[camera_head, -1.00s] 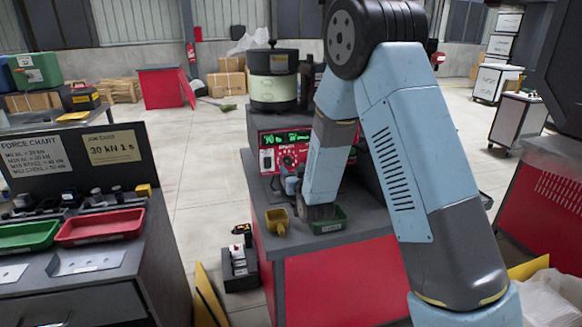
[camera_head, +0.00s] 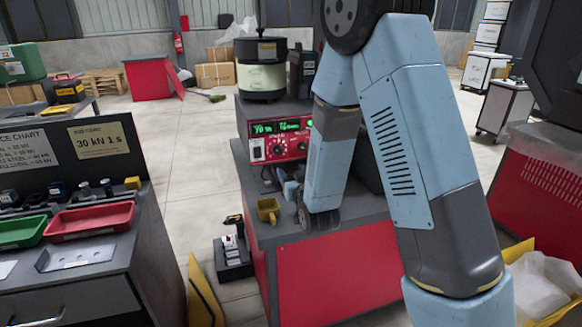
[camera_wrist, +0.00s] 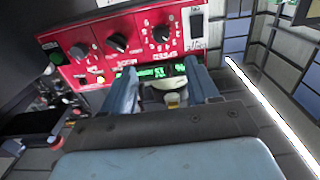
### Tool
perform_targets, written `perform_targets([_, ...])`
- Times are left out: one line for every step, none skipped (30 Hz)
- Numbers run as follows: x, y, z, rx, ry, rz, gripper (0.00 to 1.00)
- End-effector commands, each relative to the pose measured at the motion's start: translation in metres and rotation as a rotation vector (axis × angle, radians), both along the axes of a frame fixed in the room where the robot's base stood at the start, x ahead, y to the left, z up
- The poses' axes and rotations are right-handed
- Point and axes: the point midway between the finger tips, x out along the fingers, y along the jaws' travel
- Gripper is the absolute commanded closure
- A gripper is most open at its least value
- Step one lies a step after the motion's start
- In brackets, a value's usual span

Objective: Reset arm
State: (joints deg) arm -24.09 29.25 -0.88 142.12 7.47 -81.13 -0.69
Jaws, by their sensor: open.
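My arm reaches down over the red-fronted bench (camera_head: 345,275) in the head view. My gripper (camera_wrist: 163,82) shows in the wrist view with its two fingers apart and nothing held between them. It points towards the red control box (camera_wrist: 125,45), whose knobs and green display lie just past the fingertips. The control box also shows in the head view (camera_head: 276,147), behind the gripper. In the head view the gripper is small and partly hidden by my own wrist. A small yellow cup (camera_head: 268,210) stands on the bench, left of my wrist.
The bowl feeder (camera_head: 261,80) stands above the control box. At left, another bench holds a red tray (camera_head: 88,221), a green tray (camera_head: 22,230) and a job card (camera_head: 99,141). A yellow panel (camera_head: 204,292) leans between the benches. Open floor lies behind.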

Motion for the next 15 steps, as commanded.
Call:
perform_targets([0.001,-0.001,0.003,0.0,0.004,-0.002,0.4])
perform_targets([0.001,-0.003,0.005,-0.001,0.01,-0.004,0.4])
perform_targets([0.002,-0.005,0.009,-0.001,0.021,-0.007,0.4])
perform_targets([0.003,-0.008,0.012,-0.003,0.03,-0.01,0.4])
perform_targets([0.004,-0.01,0.016,-0.003,0.043,-0.014,0.4])
perform_targets([0.004,-0.014,0.022,-0.006,0.063,-0.018,0.4])
perform_targets([0.005,-0.017,0.026,-0.007,0.079,-0.022,0.4])
perform_targets([0.005,-0.021,0.031,-0.009,0.097,-0.026,0.4])
perform_targets([0.005,-0.026,0.037,-0.012,0.122,-0.032,0.4])
perform_targets([0.004,-0.03,0.042,-0.015,0.141,-0.035,0.4])
perform_targets([0.003,-0.034,0.047,-0.017,0.16,-0.038,0.4])
perform_targets([0.002,-0.039,0.053,-0.021,0.184,-0.043,0.4])
perform_targets([0.0,-0.043,0.057,-0.023,0.203,-0.047,0.4])
perform_targets([-0.001,-0.047,0.061,-0.026,0.22,-0.05,0.4])
perform_targets([-0.004,-0.052,0.067,-0.03,0.245,-0.054,0.4])
